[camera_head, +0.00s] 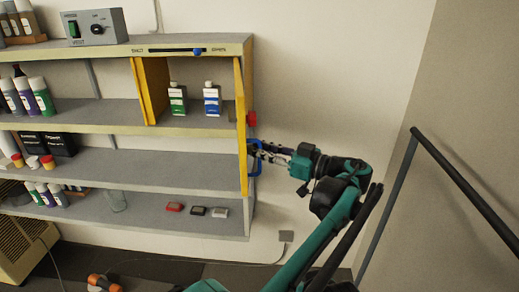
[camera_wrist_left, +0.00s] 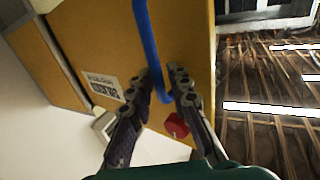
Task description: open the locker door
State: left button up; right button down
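The yellow locker door (camera_head: 241,130) hangs at the right side of the shelf unit. It stands swung out, seen nearly edge-on, and the compartment beside it shows open. A blue bar handle (camera_head: 257,171) is on its outer face. My left gripper (camera_head: 256,150) is at this handle, its arm reaching from the lower right. In the left wrist view, the blue handle (camera_wrist_left: 146,40) runs between the converging fingertips (camera_wrist_left: 161,78), which close on it in front of the door face (camera_wrist_left: 95,45). My right gripper is not in view.
A red knob (camera_head: 251,118) sits on the door's outer face, close to the fingers in the left wrist view (camera_wrist_left: 177,125). A green-labelled bottle (camera_head: 177,100) and a blue-labelled bottle (camera_head: 212,100) stand in the compartment. A dark rail (camera_head: 455,175) is at the right.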

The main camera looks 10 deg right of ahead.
pick_arm(q)
jog(key=v, duration=1.2)
